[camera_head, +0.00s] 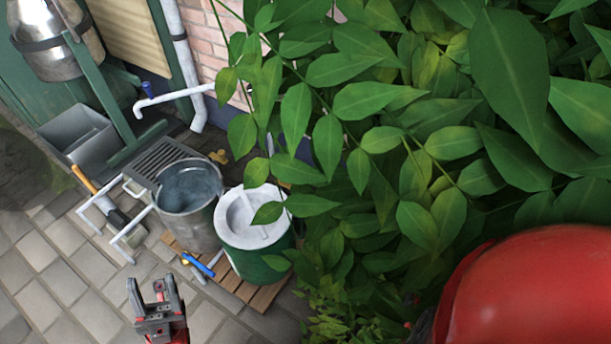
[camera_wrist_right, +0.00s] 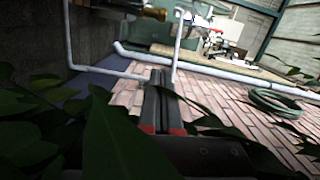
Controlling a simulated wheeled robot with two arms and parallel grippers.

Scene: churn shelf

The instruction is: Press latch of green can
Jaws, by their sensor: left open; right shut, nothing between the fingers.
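The green can (camera_head: 257,262) stands upright on a wooden pallet in the head view. It has a pale grey lid with a light bar across its top, and leaves hide part of its right side. I cannot make out the latch clearly. My left gripper (camera_head: 154,292) is open and empty, in front of and to the left of the can, apart from it. My right gripper (camera_wrist_right: 163,78) shows in the right wrist view with its fingers shut and nothing between them. It is among dark leaves, and the can does not show in that view.
A metal bucket (camera_head: 189,207) stands left of the can. A blue-handled tool (camera_head: 198,264) lies before them on the pallet (camera_head: 247,290). Dense leaves (camera_head: 430,130) fill the right side. A grey sink (camera_head: 84,138) and white pipes stand behind.

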